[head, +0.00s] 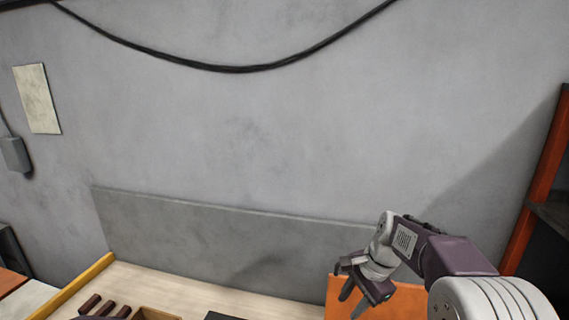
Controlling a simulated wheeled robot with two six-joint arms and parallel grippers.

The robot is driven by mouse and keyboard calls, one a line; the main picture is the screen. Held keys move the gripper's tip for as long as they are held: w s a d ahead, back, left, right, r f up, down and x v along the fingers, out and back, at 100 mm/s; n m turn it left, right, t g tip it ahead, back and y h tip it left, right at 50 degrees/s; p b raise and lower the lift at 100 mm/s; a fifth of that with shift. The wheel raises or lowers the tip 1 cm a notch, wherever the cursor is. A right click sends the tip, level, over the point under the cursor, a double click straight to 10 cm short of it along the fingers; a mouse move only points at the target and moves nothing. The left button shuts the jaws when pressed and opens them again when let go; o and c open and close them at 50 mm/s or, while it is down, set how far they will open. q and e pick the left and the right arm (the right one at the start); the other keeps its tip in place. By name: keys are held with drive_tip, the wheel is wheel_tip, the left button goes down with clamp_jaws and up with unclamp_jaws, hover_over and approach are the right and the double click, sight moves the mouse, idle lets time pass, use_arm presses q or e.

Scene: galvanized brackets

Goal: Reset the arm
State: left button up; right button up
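My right arm comes in from the lower right. Its gripper (360,296) points down and left, in front of an orange panel or box (334,300) at the bottom of the view. Its dark fingers look spread apart, with nothing seen between them. My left gripper cannot be made out in the head view. No galvanized bracket can be made out.
A pale wooden work surface (190,290) with a yellow left edge (85,284) runs along the bottom. Dark bars (90,304) and a wooden box (155,313) sit there. A grey wall (250,130) stands behind. An orange-red upright (540,190) stands at right.

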drive_tip(key=s+d+f+n+h+b, duration=0.1)
drive_tip(key=s+f+n+h, duration=0.1)
drive_tip(key=s+f+n, duration=1)
drive_tip(key=s+f, duration=0.1)
drive_tip(key=s, duration=0.4)
drive_tip(key=shift+s+d+f+n+h, duration=0.2)
drive_tip(key=shift+d+n+h, duration=0.1)
drive_tip(key=shift+d, duration=0.05)
drive_tip(key=shift+s, duration=0.1)
